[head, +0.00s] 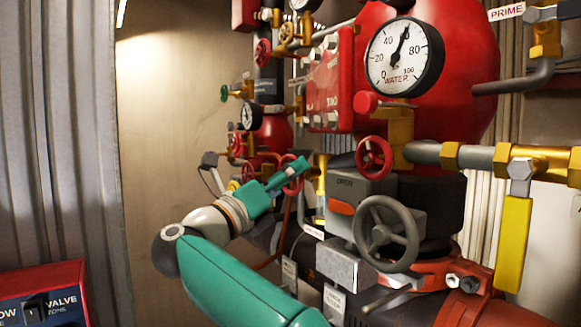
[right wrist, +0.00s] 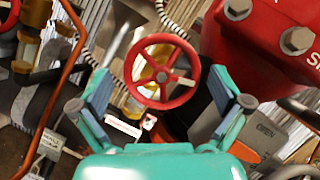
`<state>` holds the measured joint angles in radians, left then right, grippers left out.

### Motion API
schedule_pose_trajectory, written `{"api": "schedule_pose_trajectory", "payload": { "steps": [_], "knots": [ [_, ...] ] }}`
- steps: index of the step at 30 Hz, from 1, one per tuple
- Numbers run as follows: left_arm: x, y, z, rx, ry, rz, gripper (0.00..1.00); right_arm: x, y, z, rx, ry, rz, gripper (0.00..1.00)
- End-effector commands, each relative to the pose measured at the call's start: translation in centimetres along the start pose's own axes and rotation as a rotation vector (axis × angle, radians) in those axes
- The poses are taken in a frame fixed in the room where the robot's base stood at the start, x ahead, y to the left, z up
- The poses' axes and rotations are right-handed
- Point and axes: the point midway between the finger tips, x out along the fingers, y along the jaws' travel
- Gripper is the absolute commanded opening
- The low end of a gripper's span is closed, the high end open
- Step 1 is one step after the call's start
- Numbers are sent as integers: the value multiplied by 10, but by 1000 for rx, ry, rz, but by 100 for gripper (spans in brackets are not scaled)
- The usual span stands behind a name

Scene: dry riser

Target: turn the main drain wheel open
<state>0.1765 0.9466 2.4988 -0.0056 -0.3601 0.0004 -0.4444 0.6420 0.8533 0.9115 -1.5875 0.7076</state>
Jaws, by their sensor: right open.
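A red handwheel (right wrist: 162,76) with spokes faces the right wrist camera, in front of a yellow brass fitting; no readable label confirms it as the main drain wheel. My right gripper (right wrist: 160,88) is open, its teal fingers on either side of the wheel. I cannot tell whether they touch its rim. In the head view, my right gripper (head: 284,178) is at this red wheel (head: 298,170), partly covering it. My left gripper is in neither view.
A grey box marked OPEN (head: 350,192) with a grey handwheel (head: 386,234) stands to the right. Another red wheel (head: 374,157) sits above it. A copper pipe (right wrist: 60,90) runs left of the fingers. A large gauge (head: 404,57) is above.

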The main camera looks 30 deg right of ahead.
Motion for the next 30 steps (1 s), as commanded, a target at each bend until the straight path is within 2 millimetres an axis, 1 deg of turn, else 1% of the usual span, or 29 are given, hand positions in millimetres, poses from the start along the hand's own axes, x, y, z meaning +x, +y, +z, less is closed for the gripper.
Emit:
{"api": "schedule_pose_trajectory", "payload": {
  "steps": [1, 4, 13, 23, 30],
  "knots": [
    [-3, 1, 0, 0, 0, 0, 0, 6, -1, 1, -1, 1, -1, 100],
    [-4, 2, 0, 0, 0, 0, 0, 10, 0, 0, -1, 1, -1, 100],
    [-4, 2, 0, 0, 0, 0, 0, 11, 0, -1, 0, 0, 0, 100],
    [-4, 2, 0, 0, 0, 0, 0, 11, 0, -1, -1, 0, 0, 45],
    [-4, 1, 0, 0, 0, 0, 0, 10, 1, -1, -17, 0, 8, 44]
  ]
}}
